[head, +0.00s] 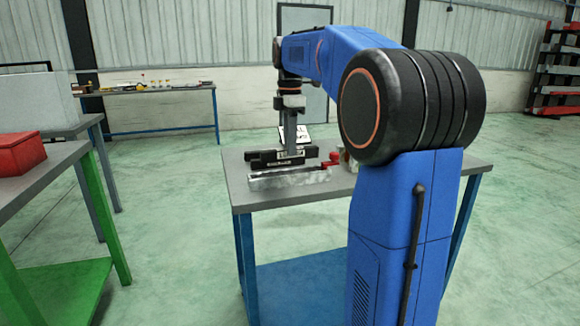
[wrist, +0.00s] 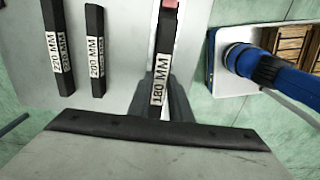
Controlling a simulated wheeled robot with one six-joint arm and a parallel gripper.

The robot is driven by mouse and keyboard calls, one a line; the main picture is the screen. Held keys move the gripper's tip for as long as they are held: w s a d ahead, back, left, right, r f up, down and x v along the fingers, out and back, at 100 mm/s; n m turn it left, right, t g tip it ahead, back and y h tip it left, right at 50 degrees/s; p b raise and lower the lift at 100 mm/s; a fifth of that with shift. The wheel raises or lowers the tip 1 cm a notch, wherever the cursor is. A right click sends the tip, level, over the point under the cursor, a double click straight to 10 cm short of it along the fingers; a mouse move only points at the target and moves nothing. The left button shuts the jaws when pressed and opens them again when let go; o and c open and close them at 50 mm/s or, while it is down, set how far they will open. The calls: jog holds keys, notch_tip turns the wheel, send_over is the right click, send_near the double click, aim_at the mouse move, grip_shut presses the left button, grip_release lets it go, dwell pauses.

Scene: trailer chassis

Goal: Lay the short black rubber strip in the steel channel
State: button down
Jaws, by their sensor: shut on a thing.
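My gripper (head: 291,150) points down over the grey table and is shut on a black rubber strip. In the wrist view, my gripper (wrist: 165,98) holds the black strip labelled 180 MM (wrist: 160,80), the shortest of the labelled strips. Two longer black strips, 200 MM (wrist: 95,50) and 220 MM (wrist: 57,45), lie to its left, apart from it. The steel channel (head: 288,181) lies on the table nearer the head camera than the strips, and looks empty. I cannot make out the channel in the wrist view.
The table (head: 300,200) has a little bare top around the channel. Red items (head: 331,160) stand right of the strips. A green bench with a red box (head: 20,153) is at the left, and another workbench (head: 150,92) stands against the far wall.

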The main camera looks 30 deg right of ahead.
aim_at(290, 160)
jog(key=shift+f, duration=2.75)
jog(key=shift+f, duration=0.1)
